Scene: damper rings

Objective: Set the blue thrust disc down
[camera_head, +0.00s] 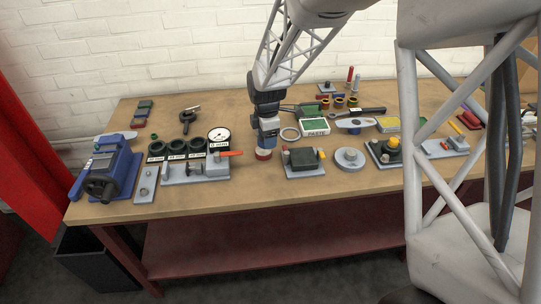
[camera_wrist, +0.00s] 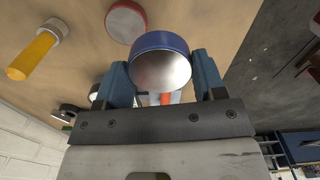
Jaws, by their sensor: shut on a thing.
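The blue thrust disc (camera_wrist: 160,62) has a blue rim and a plain silver face. In the wrist view it sits between the two blue fingers of my gripper (camera_wrist: 163,82), which is shut on it. In the head view my gripper (camera_head: 267,138) points down over the front part of the bench, and the disc is hard to tell from the blue fingers there. A red-rimmed disc (camera_wrist: 126,20) with a silver face lies on the bench close by; it also shows just below my gripper in the head view (camera_head: 263,155). I cannot tell the exact height of the blue disc.
A dial gauge (camera_head: 219,136) and a grey fixture with a red handle (camera_head: 229,153) stand left of my gripper. A dark block on a grey plate (camera_head: 303,161) stands to the right. A pale ring (camera_head: 290,134) lies behind. The bench's front edge is near.

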